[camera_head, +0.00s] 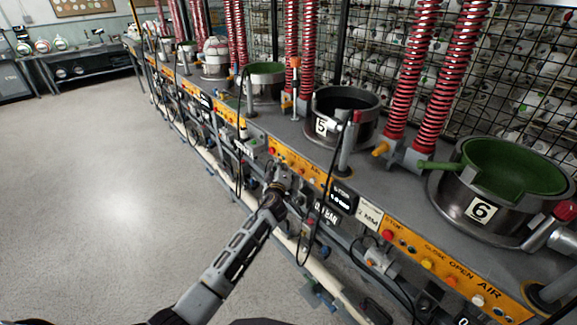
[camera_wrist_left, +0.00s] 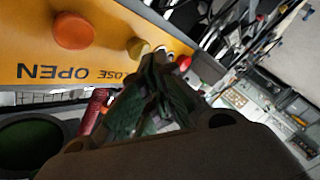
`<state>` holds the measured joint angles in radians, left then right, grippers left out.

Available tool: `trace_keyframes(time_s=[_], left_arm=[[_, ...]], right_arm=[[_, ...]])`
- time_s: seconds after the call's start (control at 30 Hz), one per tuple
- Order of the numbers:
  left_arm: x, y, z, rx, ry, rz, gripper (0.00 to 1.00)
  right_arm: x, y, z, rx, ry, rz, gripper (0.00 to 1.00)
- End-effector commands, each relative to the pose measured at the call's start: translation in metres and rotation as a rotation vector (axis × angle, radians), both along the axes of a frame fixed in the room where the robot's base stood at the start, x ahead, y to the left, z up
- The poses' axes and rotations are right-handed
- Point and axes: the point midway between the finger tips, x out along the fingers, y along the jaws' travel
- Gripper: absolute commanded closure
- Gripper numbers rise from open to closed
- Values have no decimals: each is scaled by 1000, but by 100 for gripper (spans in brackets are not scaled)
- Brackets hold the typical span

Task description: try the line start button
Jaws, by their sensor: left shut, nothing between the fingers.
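My left gripper (camera_head: 276,168) reaches up from the bottom of the head view to the orange control panel (camera_head: 300,164) by the pot marked 5. In the left wrist view its dark fingers (camera_wrist_left: 155,68) are shut and empty, with their tips by a yellow button (camera_wrist_left: 138,47) near the word CLOSE. I cannot tell if they touch it. An orange button (camera_wrist_left: 73,30) sits by the word OPEN, and a red button (camera_wrist_left: 184,62) is on the other side of the fingertips. No label reading line start is legible. My right gripper is not in view.
The pot marked 6 (camera_head: 480,211) and its orange panel (camera_head: 440,256) with several buttons stand to the right. Red springs (camera_head: 408,75) rise behind the bench. Black cables (camera_head: 316,235) hang in front of it. The grey floor (camera_head: 100,190) on the left is clear.

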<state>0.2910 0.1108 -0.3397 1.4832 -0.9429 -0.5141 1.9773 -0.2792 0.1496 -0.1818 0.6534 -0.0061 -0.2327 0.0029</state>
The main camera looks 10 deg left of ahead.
Motion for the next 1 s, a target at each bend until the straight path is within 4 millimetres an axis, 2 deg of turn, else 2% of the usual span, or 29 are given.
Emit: trace_keyframes(time_s=[1.0], left_arm=[[5,-4,-1,0,0,0,100]], right_arm=[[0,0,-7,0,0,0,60]])
